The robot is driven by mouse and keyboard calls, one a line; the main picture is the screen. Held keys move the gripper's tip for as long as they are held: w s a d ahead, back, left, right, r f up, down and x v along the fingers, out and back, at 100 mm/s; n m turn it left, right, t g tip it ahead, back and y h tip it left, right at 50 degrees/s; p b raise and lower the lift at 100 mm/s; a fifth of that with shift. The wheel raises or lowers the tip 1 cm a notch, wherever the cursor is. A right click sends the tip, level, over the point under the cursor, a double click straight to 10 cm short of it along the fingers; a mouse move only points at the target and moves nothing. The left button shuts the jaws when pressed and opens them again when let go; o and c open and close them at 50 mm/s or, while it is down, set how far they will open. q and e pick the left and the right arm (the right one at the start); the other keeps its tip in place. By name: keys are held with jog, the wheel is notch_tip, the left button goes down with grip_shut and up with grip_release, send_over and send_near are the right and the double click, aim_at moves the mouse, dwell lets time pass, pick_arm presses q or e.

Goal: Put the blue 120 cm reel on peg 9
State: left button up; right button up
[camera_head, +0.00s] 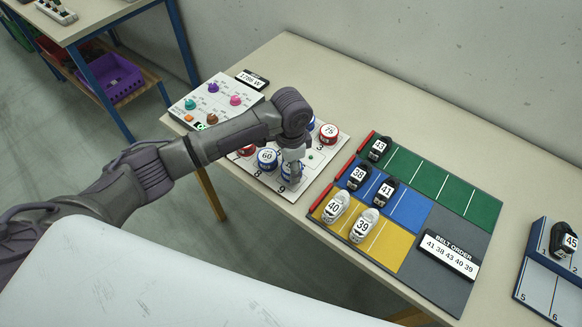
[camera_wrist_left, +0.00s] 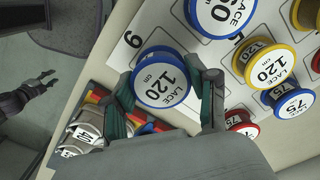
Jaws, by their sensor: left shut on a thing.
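The blue 120 cm reel (camera_wrist_left: 160,82) is between the two fingers of my left gripper (camera_wrist_left: 160,72), label facing the wrist camera. In the head view the left gripper (camera_head: 291,160) is over the near edge of the white peg board (camera_head: 314,172), with the blue reel (camera_head: 291,174) partly hidden under it. The printed 9 (camera_wrist_left: 132,40) is right beside the reel. Peg 9 itself is hidden, so I cannot tell whether the reel is around it. My right gripper (camera_wrist_left: 46,84) shows small in the left wrist view, its fingers apart, away from the board.
A blue 60 reel (camera_head: 267,159) and a red 75 reel (camera_head: 329,133) stand close by. A yellow 120 reel (camera_wrist_left: 268,66) shows in the wrist view. The coloured shoe mat (camera_head: 455,232) is on the right, a knob panel (camera_head: 216,101) behind left.

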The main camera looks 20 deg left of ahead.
pick_arm(q)
jog(key=shift+f, duration=0.7)
jog(key=shift+f, duration=0.55)
jog(key=o, duration=1.1)
jog(key=shift+o, duration=0.2)
jog(key=shift+r, duration=0.1)
notch_tip(320, 180, up, 13)
jog(key=b, duration=0.1)
